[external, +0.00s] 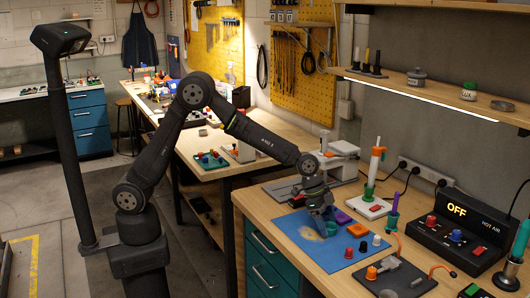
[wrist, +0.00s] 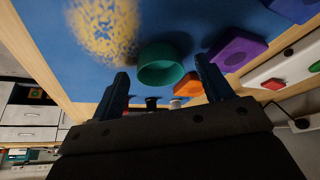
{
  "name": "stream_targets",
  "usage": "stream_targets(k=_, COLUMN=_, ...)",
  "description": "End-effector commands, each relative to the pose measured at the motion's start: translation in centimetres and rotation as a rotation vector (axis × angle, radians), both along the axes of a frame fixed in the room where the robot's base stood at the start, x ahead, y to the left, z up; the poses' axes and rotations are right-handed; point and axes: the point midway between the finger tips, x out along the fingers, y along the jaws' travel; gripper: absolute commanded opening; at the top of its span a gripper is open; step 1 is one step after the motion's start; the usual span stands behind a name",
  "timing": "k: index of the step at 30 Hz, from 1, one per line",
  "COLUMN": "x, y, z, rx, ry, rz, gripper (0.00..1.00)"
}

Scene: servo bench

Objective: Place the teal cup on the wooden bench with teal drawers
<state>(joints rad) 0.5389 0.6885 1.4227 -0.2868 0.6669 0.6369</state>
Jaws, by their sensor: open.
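The teal cup (wrist: 160,68) shows in the wrist view on the blue mat, just beyond and between my fingertips, with no clear contact. The wooden bench (external: 256,208) with teal drawers (external: 270,262) is at the right, under the mat.
The blue mat (external: 290,222) bears a pale yellow patterned patch (wrist: 103,28). Near the cup are an orange block (wrist: 188,88) and a purple block (wrist: 236,48). A black hot air unit (external: 455,240) and a dark board (external: 398,282) stand to the right. Bare wood shows left of the mat.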

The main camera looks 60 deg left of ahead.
Motion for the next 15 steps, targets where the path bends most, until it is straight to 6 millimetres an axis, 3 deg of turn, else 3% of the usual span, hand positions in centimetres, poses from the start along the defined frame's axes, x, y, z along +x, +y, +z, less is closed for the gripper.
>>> stream_targets(k=8, x=0.20, y=-0.25, z=-0.66, rx=0.000, ry=-0.001, rz=0.000, gripper=0.72)
stream_targets(k=15, x=0.19, y=-0.22, z=-0.65, rx=-0.001, ry=-0.001, rz=0.001, gripper=0.27)
